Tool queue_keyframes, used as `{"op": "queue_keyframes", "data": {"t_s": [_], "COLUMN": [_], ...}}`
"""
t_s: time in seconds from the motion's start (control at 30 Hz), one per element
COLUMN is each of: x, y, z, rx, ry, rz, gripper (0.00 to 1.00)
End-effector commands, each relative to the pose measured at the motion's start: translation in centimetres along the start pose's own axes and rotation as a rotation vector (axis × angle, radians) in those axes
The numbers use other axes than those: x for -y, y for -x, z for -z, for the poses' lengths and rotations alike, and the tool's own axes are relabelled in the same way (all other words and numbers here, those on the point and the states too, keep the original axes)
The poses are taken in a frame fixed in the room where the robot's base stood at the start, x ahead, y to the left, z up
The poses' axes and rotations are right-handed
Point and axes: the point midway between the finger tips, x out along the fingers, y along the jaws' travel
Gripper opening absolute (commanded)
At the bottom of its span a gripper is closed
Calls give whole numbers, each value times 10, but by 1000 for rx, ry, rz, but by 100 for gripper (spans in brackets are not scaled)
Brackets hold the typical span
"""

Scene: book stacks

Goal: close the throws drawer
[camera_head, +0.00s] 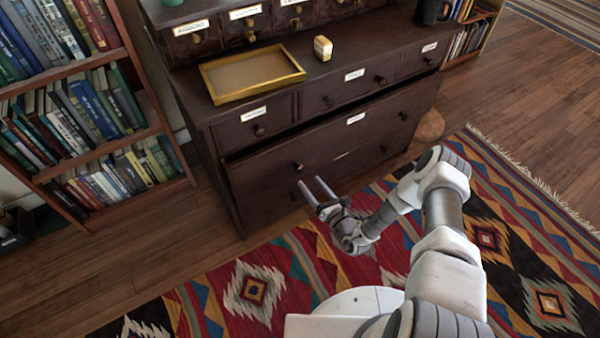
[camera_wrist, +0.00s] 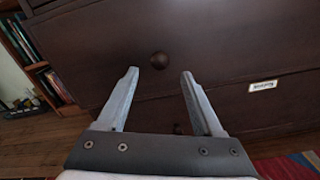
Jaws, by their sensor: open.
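The dark wooden chest has a wide upper drawer (camera_head: 340,140) standing slightly out, with a dark gap along its top edge. It carries round knobs and a white label (camera_head: 355,118) too small to read, so I cannot confirm it is the throws drawer. My gripper (camera_head: 311,182) is open and empty in front of the left part of the chest.
A wide lower drawer with a knob (camera_wrist: 178,128) lies below. A yellow tray (camera_head: 252,74) and a small yellow-and-white object (camera_head: 322,48) rest on the chest top. A bookshelf (camera_head: 75,150) stands at left. A patterned rug (camera_head: 250,290) covers the floor in front.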

Motion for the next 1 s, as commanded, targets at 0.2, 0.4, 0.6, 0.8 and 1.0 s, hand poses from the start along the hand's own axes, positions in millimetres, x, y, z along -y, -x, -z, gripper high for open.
{"op": "queue_keyframes", "data": {"t_s": [0.2,0.4,0.6,0.8,1.0], "x": [0,0,0,0,0], "y": [-45,-68,-75,-75,-74], "z": [3,1,0,0,0], "rx": [1,1,-1,-1,-1], "ry": [2,1,0,0,0], "rz": [-3,-1,0,0,0], "gripper": [68,68,68,66,30]}}
